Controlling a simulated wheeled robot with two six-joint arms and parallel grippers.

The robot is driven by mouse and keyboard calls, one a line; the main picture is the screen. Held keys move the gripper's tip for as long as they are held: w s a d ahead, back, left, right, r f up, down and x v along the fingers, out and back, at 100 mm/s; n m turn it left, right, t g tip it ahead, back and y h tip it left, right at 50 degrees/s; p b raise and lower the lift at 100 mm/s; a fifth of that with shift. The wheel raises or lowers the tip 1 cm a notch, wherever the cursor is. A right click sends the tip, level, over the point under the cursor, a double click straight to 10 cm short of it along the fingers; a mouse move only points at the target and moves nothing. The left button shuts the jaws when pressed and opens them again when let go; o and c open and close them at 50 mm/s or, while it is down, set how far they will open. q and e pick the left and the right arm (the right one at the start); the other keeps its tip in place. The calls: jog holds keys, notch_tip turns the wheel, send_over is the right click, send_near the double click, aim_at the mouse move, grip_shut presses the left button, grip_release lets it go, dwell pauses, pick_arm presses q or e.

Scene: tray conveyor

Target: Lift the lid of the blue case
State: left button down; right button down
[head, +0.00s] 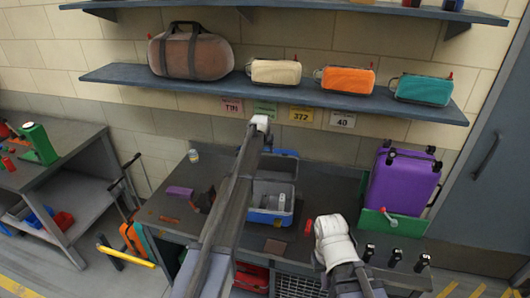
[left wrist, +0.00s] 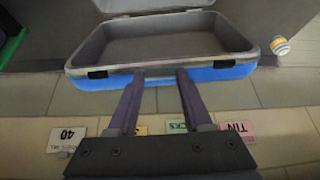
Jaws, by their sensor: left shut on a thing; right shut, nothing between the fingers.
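The blue case (head: 270,216) stands on the grey table in the head view, its lid (head: 289,153) raised at the back. In the left wrist view, the lid (left wrist: 205,74) shows its blue rim and hollow grey inside, with two dark latches along the edge. My left gripper (left wrist: 160,75) is shut on the edge of this lid; the arm hides it in the head view. Only a part of my right arm shows, at the right of the case; its fingers are not visible.
A purple suitcase (head: 403,184) stands at the table's right end. Two shelves hang above; the lower shelf (head: 120,75) carries a brown bag (head: 190,55) and several small pouches. A small jar (head: 194,156) and a purple block (head: 179,192) lie left of the case.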

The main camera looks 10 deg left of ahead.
pick_arm(q)
jog(key=shift+w+r, duration=0.1)
jog(key=shift+w, duration=0.35)
jog(key=shift+c, duration=1.6)
grip_release()
jog(key=shift+s, duration=0.1)
jog(key=p+v, duration=0.6)
jog(key=v, duration=0.1)
jog(key=shift+s+r+p, duration=0.2)
jog(key=shift+r+p, duration=0.15)
jog(key=shift+p, duration=0.05)
